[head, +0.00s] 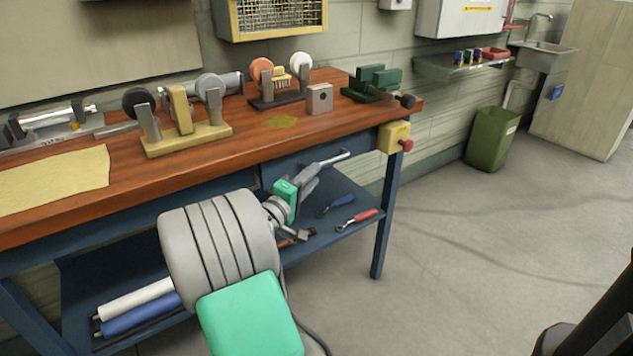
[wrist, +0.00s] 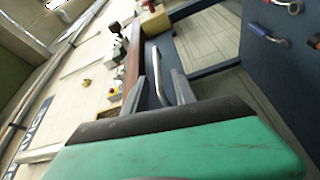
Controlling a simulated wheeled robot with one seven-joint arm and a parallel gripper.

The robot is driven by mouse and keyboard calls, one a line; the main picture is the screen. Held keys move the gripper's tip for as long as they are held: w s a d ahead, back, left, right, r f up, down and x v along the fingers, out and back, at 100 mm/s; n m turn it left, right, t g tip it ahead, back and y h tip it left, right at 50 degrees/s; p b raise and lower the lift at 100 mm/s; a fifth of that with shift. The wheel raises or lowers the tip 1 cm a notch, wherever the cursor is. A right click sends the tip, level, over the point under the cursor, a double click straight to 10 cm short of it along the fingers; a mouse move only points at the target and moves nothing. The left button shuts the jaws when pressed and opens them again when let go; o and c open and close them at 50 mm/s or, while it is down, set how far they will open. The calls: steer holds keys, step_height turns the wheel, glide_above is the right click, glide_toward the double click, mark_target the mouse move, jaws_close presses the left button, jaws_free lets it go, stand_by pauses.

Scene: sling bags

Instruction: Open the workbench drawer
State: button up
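The workbench drawer (head: 278,174) is a dark blue front under the wooden top, and it looks closed. Its silver bar handle (head: 335,158) sticks out near the right end of the front. My gripper (head: 312,180) is at the handle's near left side, and my arm hides part of the drawer. In the wrist view the fingers (wrist: 160,93) are spread apart. The handle (wrist: 157,76) shows between them, with the blue drawer front (wrist: 164,48) behind. I cannot tell whether a finger touches the handle.
The wooden benchtop (head: 110,195) carries several grinders and fixtures. A yellow box with a red button (head: 395,138) is at its right corner. The lower shelf (head: 330,200) holds tools and rolls. A green bin (head: 491,138) stands at the back right. The floor to the right is clear.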

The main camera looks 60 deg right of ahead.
mark_target(329, 162)
steer(key=d, duration=0.5)
steer(key=s+d+r, duration=0.1)
steer(key=d, duration=0.2)
steer(key=shift+s+b, duration=0.1)
steer(key=shift+b, duration=0.25)
jaws_close()
steer(key=shift+f, duration=0.1)
stand_by(0.8)
